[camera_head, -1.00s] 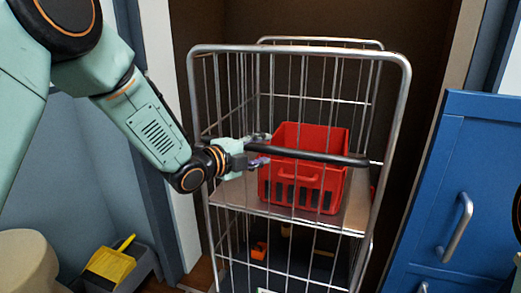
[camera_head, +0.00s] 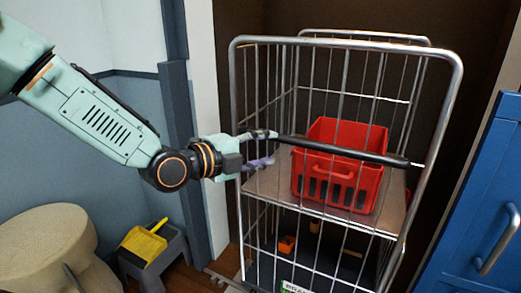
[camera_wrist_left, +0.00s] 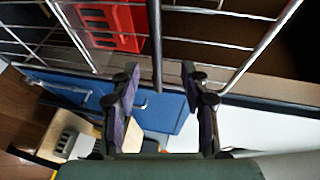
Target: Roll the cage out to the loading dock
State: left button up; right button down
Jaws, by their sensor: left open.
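The wire cage (camera_head: 345,45) is a tall metal trolley with a shelf, standing in a dark recess. A black handle bar (camera_head: 350,151) runs across its front. My left gripper (camera_head: 264,149) is at the left end of this bar with its fingers apart. In the left wrist view the bar (camera_wrist_left: 156,40) runs between the two open fingers (camera_wrist_left: 160,76), with a gap on both sides. A red crate (camera_head: 340,180) sits on the cage's shelf; part of it (camera_wrist_left: 112,25) shows in the left wrist view. My right gripper is out of view.
A blue cabinet (camera_head: 478,200) with metal handles stands close on the right. A wall post (camera_head: 178,130) is at the left of the recess. A yellow dustpan-like item (camera_head: 143,246) on a grey stand and a beige round seat (camera_head: 45,250) are lower left.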

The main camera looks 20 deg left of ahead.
pick_arm(q)
jog(key=shift+s+a+r, duration=0.1)
jog(key=shift+s, duration=0.4)
